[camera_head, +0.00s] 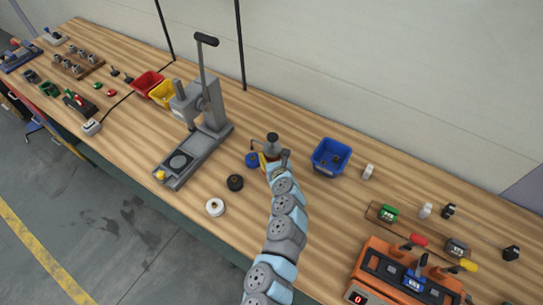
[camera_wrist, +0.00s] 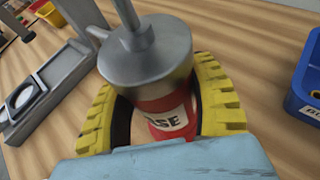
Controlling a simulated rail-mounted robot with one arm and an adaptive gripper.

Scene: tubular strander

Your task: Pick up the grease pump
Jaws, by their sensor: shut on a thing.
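The grease pump (camera_wrist: 163,100) has a red body with a pale label partly reading "SE" and a grey metal cap on top. In the wrist view it stands between the yellow ribbed fingers of my gripper (camera_wrist: 165,115), which are closed around its body. In the head view, the pump's dark top (camera_head: 272,141) shows at the end of my arm, and its thin spout points left. My gripper (camera_head: 272,160) hides most of the body there. I cannot tell whether its base touches the table.
A grey lever press (camera_head: 205,115) stands left of the pump. A blue bin (camera_head: 331,157) is close on the right. A blue roll (camera_head: 252,160), a black roll (camera_head: 235,183) and a white roll (camera_head: 215,207) lie nearby. An orange device (camera_head: 400,275) is at front right.

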